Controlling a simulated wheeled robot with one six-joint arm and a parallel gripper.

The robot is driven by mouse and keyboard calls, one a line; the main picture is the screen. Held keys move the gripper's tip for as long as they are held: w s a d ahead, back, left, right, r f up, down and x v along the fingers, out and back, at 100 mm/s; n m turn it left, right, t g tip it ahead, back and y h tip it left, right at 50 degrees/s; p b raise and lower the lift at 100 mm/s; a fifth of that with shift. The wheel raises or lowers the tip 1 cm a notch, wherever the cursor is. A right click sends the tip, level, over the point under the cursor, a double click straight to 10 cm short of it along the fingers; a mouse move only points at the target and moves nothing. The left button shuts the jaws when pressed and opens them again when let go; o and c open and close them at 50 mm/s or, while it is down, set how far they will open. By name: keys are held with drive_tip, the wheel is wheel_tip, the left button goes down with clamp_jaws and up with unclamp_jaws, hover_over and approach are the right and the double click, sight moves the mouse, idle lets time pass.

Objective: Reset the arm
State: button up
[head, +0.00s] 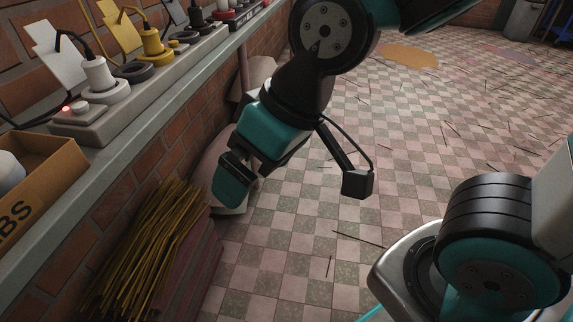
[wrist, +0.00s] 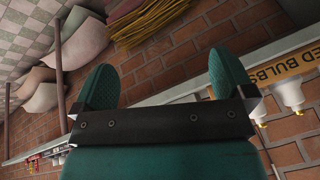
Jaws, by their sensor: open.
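My gripper (head: 236,178) hangs at the end of my arm in the head view, in front of the brick wall below the shelf and above the checkered floor. In the wrist view my gripper (wrist: 165,85) shows two teal fingers spread wide apart. The gap between them is empty, with brick wall behind it. In the head view the fingers overlap each other, and nothing is seen held.
The tiled floor (head: 300,240) is mostly open.

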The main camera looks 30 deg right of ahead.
drive_tip(key=s+d+g, duration=0.1)
drive_tip(key=s+n, duration=0.1)
drive_tip(key=s, duration=0.1)
drive_tip(key=s+d+r+g, duration=0.1)
drive_tip(key=shift+s+d+g, duration=0.2)
drive_tip(key=shift+d+g, duration=0.1)
drive_tip(key=shift+d, duration=0.05)
